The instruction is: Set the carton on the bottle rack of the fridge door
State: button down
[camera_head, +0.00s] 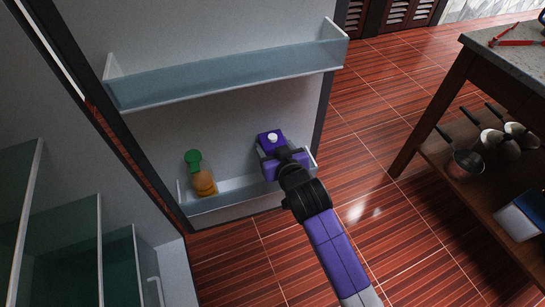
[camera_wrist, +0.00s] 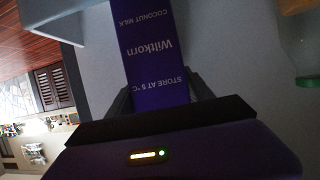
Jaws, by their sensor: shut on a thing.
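The carton (camera_head: 271,138) is purple with a white cap. It is upright at the right end of the lower bottle rack (camera_head: 232,199) on the open fridge door. In the wrist view the carton (camera_wrist: 152,50) shows upside-down coconut milk lettering. My gripper (camera_head: 276,160) is shut on the carton, with a finger on each side in the wrist view (camera_wrist: 160,98). The carton's base is hidden behind my gripper, so I cannot tell whether it touches the rack floor.
A bottle (camera_head: 203,180) with a green top stands at the left of the lower rack. An empty upper rack (camera_head: 230,80) is above. Fridge shelves (camera_head: 70,230) are at left. A counter table (camera_head: 510,60) with pans below stands at right, with clear tiled floor between.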

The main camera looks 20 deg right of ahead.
notch_tip(320, 180, down, 4)
jog(key=shift+f+b, duration=0.1)
jog(key=shift+b, duration=0.6)
jog(key=shift+w+f, duration=0.1)
jog(key=shift+w, duration=0.15)
jog(key=shift+f, duration=0.15)
jog(key=shift+c, duration=2)
grip_release()
jog(key=shift+f, duration=0.1)
jog(key=shift+s+r, duration=0.25)
jog(key=d+p+v, duration=0.1)
jog(key=p+v, duration=0.1)
jog(key=v, duration=0.9)
jog(key=shift+s+a+p, duration=0.3)
jog(key=shift+a, duration=0.2)
